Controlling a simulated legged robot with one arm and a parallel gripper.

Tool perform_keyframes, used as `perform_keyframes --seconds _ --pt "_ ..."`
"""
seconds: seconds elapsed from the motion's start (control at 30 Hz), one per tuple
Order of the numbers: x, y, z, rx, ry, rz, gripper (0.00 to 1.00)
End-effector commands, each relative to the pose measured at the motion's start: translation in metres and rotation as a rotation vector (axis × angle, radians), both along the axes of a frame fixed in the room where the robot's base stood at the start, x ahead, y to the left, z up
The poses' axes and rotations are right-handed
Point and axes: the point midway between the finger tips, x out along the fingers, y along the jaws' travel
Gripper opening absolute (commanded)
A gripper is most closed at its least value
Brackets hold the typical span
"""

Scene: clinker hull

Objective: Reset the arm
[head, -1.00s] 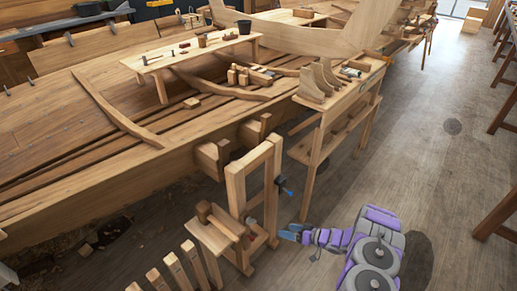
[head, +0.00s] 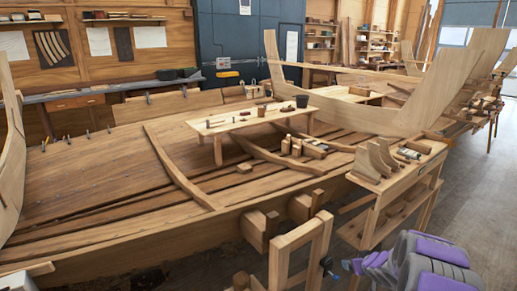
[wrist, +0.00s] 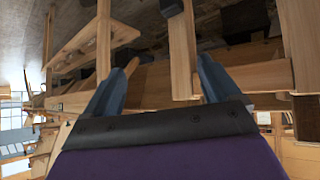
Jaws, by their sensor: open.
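My arm, purple and grey, shows at the lower right of the head view. My gripper (head: 348,266) is at its left end, close to the right side of the upright wooden frame (head: 318,240). Whether it touches the frame cannot be told. In the wrist view my gripper (wrist: 160,75) shows two blue-grey fingers spread wide apart with nothing held between them. Wooden posts and beams lie beyond the fingers there.
The planked hull (head: 100,190) fills the left and middle. A low bench (head: 250,120) with small tools and pots stands on it. A side table (head: 400,180) with wooden brackets is behind my arm. Bare floor (head: 480,200) is free at the right.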

Motion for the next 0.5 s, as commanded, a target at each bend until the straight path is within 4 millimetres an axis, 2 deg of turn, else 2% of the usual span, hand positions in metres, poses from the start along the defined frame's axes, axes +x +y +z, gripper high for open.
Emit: perform_keyframes --seconds 0.03,0.1,0.27,0.5 --pt "-0.004 0.002 0.018 -0.029 0.014 -0.023 0.89" --pt "-0.012 0.001 0.039 -0.065 0.038 -0.060 0.89" --pt "-0.040 0.008 0.079 -0.128 0.110 -0.135 0.89" --pt "-0.103 0.028 0.132 -0.181 0.238 -0.232 0.89"
